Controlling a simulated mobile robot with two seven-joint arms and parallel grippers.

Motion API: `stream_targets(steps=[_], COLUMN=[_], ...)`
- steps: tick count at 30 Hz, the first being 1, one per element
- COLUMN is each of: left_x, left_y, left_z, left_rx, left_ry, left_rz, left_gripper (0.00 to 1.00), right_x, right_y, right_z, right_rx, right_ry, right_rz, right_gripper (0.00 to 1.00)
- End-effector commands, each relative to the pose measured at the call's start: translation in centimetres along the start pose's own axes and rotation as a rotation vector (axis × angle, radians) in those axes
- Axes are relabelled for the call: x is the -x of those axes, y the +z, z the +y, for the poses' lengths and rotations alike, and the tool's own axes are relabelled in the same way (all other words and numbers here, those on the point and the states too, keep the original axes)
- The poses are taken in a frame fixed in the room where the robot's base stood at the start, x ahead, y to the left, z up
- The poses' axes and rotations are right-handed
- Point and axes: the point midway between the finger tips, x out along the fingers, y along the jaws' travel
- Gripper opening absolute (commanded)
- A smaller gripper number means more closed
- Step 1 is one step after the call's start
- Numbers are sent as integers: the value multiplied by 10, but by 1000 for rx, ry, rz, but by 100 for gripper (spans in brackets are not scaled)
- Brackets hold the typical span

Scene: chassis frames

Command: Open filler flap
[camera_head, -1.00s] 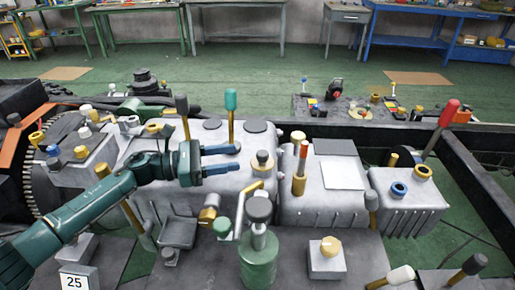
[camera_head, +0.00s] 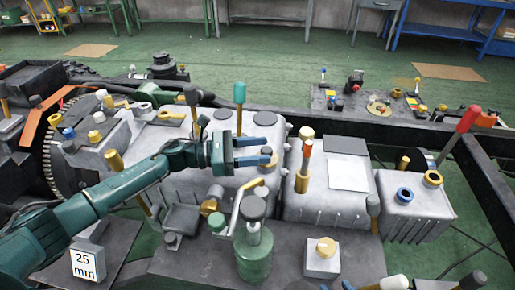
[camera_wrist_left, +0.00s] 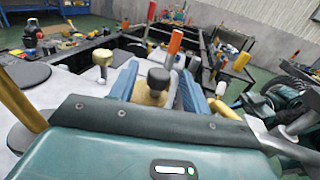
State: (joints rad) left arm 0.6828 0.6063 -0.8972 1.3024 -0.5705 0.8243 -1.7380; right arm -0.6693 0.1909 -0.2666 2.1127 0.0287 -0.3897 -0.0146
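A small cap with a dark rounded knob (camera_wrist_left: 158,78) on a tan base (camera_wrist_left: 150,96) stands upright on the grey housing (camera_head: 215,142). It may be the filler flap, but I cannot tell for sure. In the head view its tan base (camera_head: 266,181) shows just below my left gripper (camera_head: 271,153). The blue fingers of this gripper are apart. In the left wrist view the knob appears between the fingertips (camera_wrist_left: 158,70); I cannot tell whether they touch it. My right gripper is in neither view.
A teal-topped lever (camera_head: 239,94) rises just behind my left gripper. An orange-topped post (camera_head: 304,166) stands close on its right. A red-handled lever (camera_head: 464,122) stands far right.

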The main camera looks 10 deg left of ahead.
Motion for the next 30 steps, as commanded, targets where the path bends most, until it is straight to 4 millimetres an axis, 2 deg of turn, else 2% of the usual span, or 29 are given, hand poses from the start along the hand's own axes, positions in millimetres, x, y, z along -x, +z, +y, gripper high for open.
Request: stream_targets(steps=[2,17,30], left_x=[0,0,-1], left_y=[0,1,3], left_z=[0,0,2], left_rx=[0,0,29], left_ry=[0,-1,-1], left_rz=[0,-1,7], left_gripper=[41,0,0], right_x=[0,1,0], right_y=[0,-6,-6], right_z=[0,-1,-1], right_rx=[-3,-9,-9], right_ry=[0,0,0], right_rz=[1,14,12], right_gripper=[36,36,36])
